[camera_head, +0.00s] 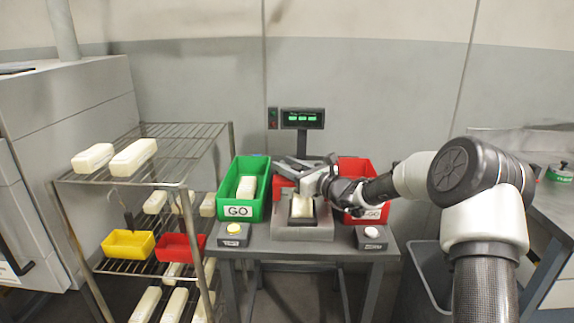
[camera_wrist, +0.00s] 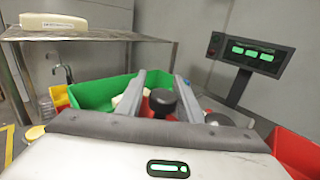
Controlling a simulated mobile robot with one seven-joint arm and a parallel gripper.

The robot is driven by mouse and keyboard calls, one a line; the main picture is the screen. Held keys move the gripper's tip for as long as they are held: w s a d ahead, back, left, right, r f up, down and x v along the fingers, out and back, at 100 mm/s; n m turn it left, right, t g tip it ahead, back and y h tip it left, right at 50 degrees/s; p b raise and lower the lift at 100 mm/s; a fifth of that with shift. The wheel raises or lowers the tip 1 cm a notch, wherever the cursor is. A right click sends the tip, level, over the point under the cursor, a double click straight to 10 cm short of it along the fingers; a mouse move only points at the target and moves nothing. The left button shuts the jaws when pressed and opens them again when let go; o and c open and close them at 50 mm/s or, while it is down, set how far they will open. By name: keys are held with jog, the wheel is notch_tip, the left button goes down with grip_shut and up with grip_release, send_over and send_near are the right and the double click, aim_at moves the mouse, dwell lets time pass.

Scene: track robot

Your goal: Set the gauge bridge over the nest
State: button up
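The nest (camera_head: 278,228) is a grey block at the middle of the bench, with a pale bar (camera_head: 302,207) in it. My gripper (camera_head: 300,165) is just behind and above the nest, its two grey fingers spread apart and pointing left. The knob may belong to the gauge bridge, but I cannot tell. A red piece (camera_head: 283,184) shows left of the gripper; whether it is part of the bridge is unclear. My wrist hides much of this area.
A green GO bin (camera_head: 228,191) with a pale bar stands left of the nest, a red bin (camera_head: 376,168) right. Buttons (camera_head: 234,230) (camera_head: 372,233) sit at the front corners. A lit display (camera_head: 302,118) stands behind. A wire rack (camera_head: 215,136) with bars is at left.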

jog(key=shift+o, duration=0.6)
jog(key=shift+r, duration=0.1)
jog(key=shift+s+d, duration=0.1)
jog(key=shift+d, duration=0.1)
jog(key=p+v, duration=0.2)
jog(key=v, duration=1.5)
jog(key=shift+p, duration=0.35)
jog(key=shift+r, duration=0.1)
